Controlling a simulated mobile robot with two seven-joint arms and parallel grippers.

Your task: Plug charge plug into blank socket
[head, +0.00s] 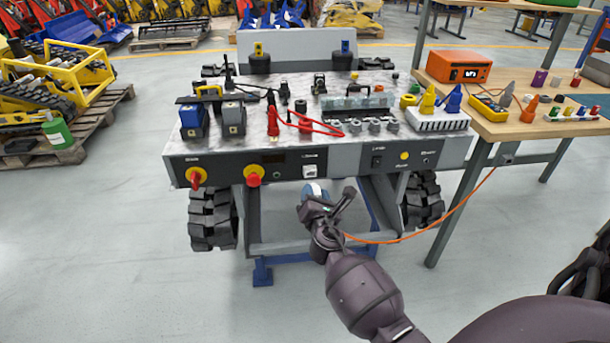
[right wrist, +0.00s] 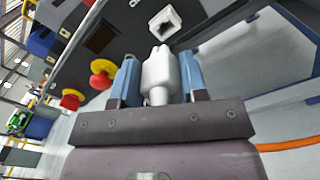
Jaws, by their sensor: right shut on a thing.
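The carrier's front panel (head: 340,155) faces me. The blank socket (head: 309,171), a white square with a dark opening, sits near the panel's middle. It also shows at the top of the right wrist view (right wrist: 165,23). My right gripper (head: 316,194) is just below and in front of the socket, its blue fingers closed around the white charge plug (right wrist: 160,76). The plug's prongs point toward the panel, and a small gap to the socket shows in the wrist view. The plug is mostly hidden by the gripper in the head view. My left gripper is not in view.
An orange cable (head: 420,236) runs from my right gripper to the wooden bench (head: 485,125) at right. The floor in front is clear.

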